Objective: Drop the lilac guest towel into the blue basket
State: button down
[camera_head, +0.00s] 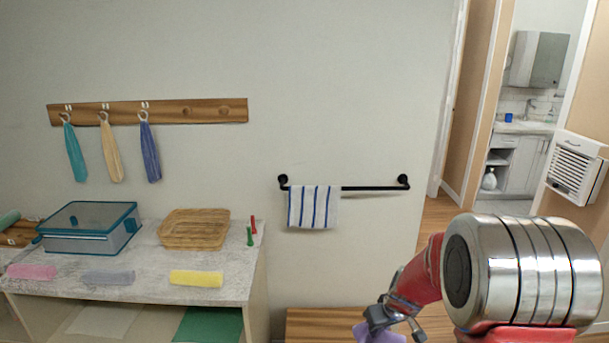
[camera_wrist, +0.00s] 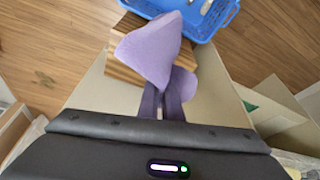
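The lilac guest towel (camera_wrist: 150,52) is pinched between the fingers of my gripper (camera_wrist: 163,100) in the wrist view. It bunches above the grip, and a second lobe hangs to the right. In the head view the same towel (camera_head: 372,334) shows at the bottom edge, under my gripper (camera_head: 400,318). The blue basket (camera_wrist: 211,32) is at the top of the wrist view, beyond the towel and partly cut off by the frame. The towel hides part of its near side. The basket does not show in the head view.
A wooden surface (camera_wrist: 122,72) lies below the towel near the basket. A counter (camera_head: 150,255) at left holds a teal-edged box (camera_head: 90,230), a wicker tray (camera_head: 195,229) and rolled towels. A striped towel (camera_head: 314,207) hangs on a black wall rail (camera_head: 372,188).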

jog(key=a+f+n+g+y, duration=0.2)
jog(key=f+n, duration=0.5)
jog(key=f, duration=1.6)
jog(key=s+a+f+n, duration=0.1)
jog(key=s+f+n, duration=0.2)
jog(key=f, duration=0.7)
jog(key=s+a+f+n+g, duration=0.1)
jog(key=s+a+f+n, duration=0.1)
jog(key=f, duration=0.8)
jog(key=shift+s+a+n+y, duration=0.25)
jog(key=shift+s+n+y, duration=0.15)
jog(key=shift+s, duration=0.3)
jog(key=shift+f, duration=0.1)
jog(key=shift+f, duration=2.9)
jog(key=c, duration=1.9)
grip_release()
jog(key=shift+o, duration=0.3)
